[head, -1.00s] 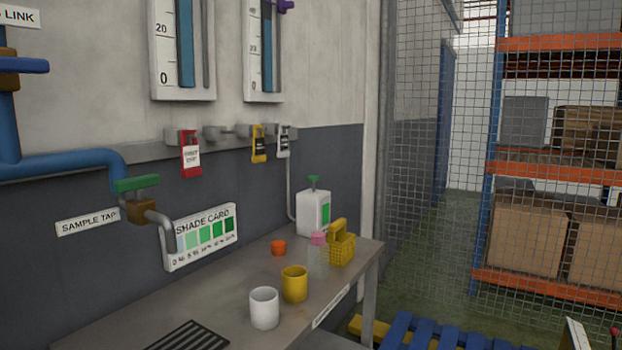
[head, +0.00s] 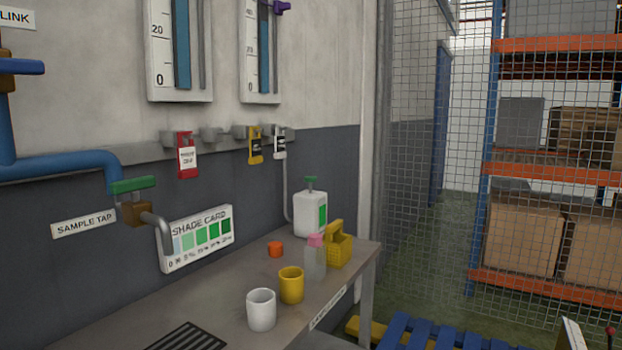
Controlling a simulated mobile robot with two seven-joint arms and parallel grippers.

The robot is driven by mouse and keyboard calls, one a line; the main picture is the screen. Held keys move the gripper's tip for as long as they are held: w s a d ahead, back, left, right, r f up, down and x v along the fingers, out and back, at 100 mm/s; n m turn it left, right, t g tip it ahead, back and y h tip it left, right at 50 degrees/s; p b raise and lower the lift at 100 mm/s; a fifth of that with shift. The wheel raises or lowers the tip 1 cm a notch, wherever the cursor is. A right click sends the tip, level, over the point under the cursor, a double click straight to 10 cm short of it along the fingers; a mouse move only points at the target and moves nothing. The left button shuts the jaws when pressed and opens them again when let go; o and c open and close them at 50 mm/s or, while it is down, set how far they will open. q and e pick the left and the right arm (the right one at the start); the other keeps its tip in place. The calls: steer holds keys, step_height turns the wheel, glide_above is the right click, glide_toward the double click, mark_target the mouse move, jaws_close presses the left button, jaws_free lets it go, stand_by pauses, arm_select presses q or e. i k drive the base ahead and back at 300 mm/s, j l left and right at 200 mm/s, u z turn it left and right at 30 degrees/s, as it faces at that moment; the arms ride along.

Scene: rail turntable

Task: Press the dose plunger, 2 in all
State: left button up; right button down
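The plunger top sits raised above the bottle's neck. A white cup (head: 261,310) and a yellow cup (head: 291,285) stand upright on the bench, nearer to me. Neither of my grippers shows in the head view.
The grey bench (head: 225,305) also holds an orange cap (head: 275,249), a pink-topped clear bottle (head: 315,258) and a yellow basket (head: 338,247). The sample tap (head: 135,212) juts from the wall at left. A mesh fence (head: 430,130) and blue pallet (head: 440,332) are at right.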

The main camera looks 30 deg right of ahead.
mark_target(310, 179)
steer(key=u, duration=0.3)
steer(key=l+u, duration=0.9)
steer(key=l, duration=0.3)
steer(key=k+l+u, duration=0.15)
steer(key=l, duration=0.3)
steer(key=k+l, duration=0.1)
steer(key=l, duration=0.35)
steer(key=k+l, duration=0.1)
steer(key=l, duration=0.4)
steer(key=l+u, duration=0.1)
steer(key=l, duration=0.35)
steer(key=k+l, duration=0.15)
steer(key=l, duration=0.3)
steer(key=k+l, duration=0.15)
steer(key=l, duration=0.3)
steer(key=i+l+u, duration=0.05)
